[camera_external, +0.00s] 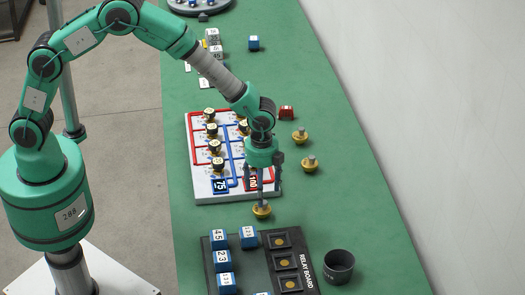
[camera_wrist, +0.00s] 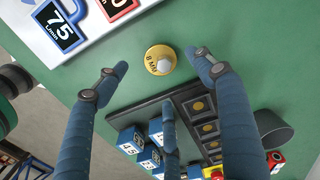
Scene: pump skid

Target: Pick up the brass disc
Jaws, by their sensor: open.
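A brass disc (camera_external: 262,211) with a pale knob on top lies on the green bench, between the white pipe board and the black relay board. In the wrist view the brass disc (camera_wrist: 160,60) shows dark lettering I cannot fully read. My gripper (camera_external: 265,190) is open just above it, pointing down. In the wrist view my gripper (camera_wrist: 157,72) has its blue fingers spread, with the disc between and beyond the tips; nothing is held. I cannot tell the exact height gap. Two similar brass pieces (camera_external: 300,136) (camera_external: 309,163) sit further back on the right.
The white pipe board (camera_external: 205,188) with several knobs stands behind the disc. The relay board (camera_external: 310,270) with blue numbered blocks (camera_external: 218,238) lies in front. A dark cup (camera_external: 339,266) stands at right, and a red block (camera_external: 286,112) further back. The bench right of the disc is clear.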

